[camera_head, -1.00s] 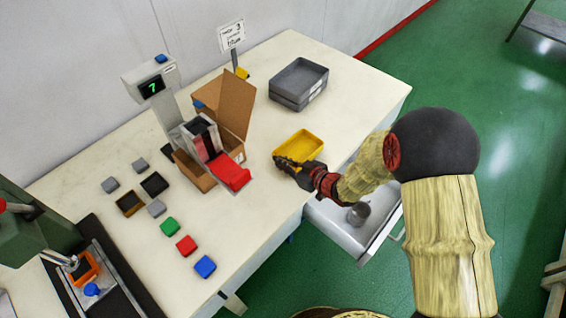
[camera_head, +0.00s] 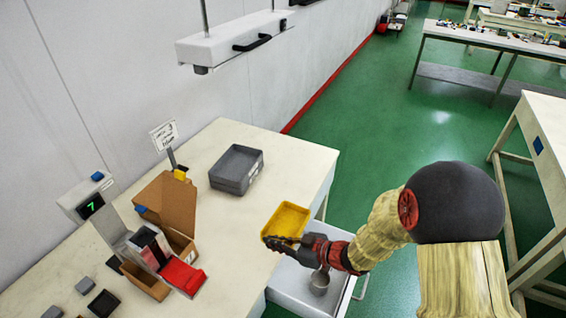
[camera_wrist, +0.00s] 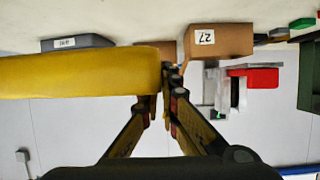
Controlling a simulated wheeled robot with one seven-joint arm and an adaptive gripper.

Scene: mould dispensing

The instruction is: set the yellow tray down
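The yellow tray (camera_head: 288,217) is at the table's edge beside the open drawer, in the head view. My gripper (camera_head: 277,242) is at its near side. In the wrist view the tray (camera_wrist: 80,75) fills the upper left, and the fingertips of my gripper (camera_wrist: 163,97) close in on the tray's end wall. The fingers look shut on that wall. The tray looks roughly level. I cannot tell whether its bottom touches the tabletop or hangs just above it.
Grey stacked trays (camera_head: 237,168) stand farther back on the table (camera_head: 225,225). A cardboard box (camera_head: 172,205), a scale display (camera_head: 88,205) and a red scoop-like part (camera_head: 183,275) are at left. The open drawer (camera_head: 300,290) holds a grey cup (camera_head: 319,283). Tabletop between grey trays and box is clear.

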